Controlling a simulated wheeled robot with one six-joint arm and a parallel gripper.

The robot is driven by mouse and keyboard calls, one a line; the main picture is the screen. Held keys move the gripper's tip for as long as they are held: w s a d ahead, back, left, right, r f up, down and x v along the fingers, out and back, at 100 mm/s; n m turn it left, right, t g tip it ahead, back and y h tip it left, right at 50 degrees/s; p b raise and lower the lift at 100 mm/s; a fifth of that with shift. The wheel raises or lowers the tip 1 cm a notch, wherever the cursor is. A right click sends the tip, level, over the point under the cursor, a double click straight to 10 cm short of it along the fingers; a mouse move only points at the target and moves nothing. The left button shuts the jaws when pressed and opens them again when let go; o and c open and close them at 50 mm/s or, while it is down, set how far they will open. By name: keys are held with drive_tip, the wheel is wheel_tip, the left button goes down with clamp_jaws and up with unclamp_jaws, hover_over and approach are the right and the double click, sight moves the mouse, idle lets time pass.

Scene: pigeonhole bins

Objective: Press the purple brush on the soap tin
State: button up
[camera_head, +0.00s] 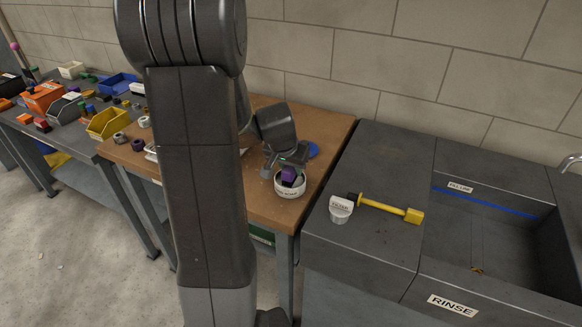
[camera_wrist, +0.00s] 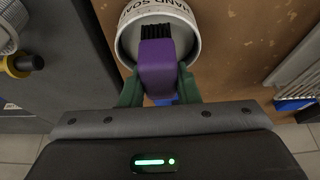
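The soap tin (camera_head: 291,191) is a round white tin lettered "HAND SOAP" near the front right corner of the brown bench. It also shows at the top of the wrist view (camera_wrist: 190,18). The purple brush (camera_head: 289,174) is between my gripper's green fingers, its purple body (camera_wrist: 158,68) facing the wrist camera. Its black bristles (camera_wrist: 156,31) are over or inside the tin's mouth; I cannot tell whether they touch the soap. My gripper (camera_wrist: 160,88) is shut on the brush, just above the tin. The tin's inside is partly hidden by the brush.
A blue disc (camera_head: 313,150) lies behind the tin. To the right, the dark sink counter (camera_head: 375,160) holds a white labelled cup (camera_head: 340,209) and a yellow-handled tool (camera_head: 385,207). A yellow bin (camera_head: 108,124) and several small objects stand at left. My arm hides part of the bench.

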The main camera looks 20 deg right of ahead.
drive_tip(key=shift+c, duration=0.5)
idle(0.5)
drive_tip(key=shift+r+p, duration=2.2)
drive_tip(key=shift+r, duration=1.3)
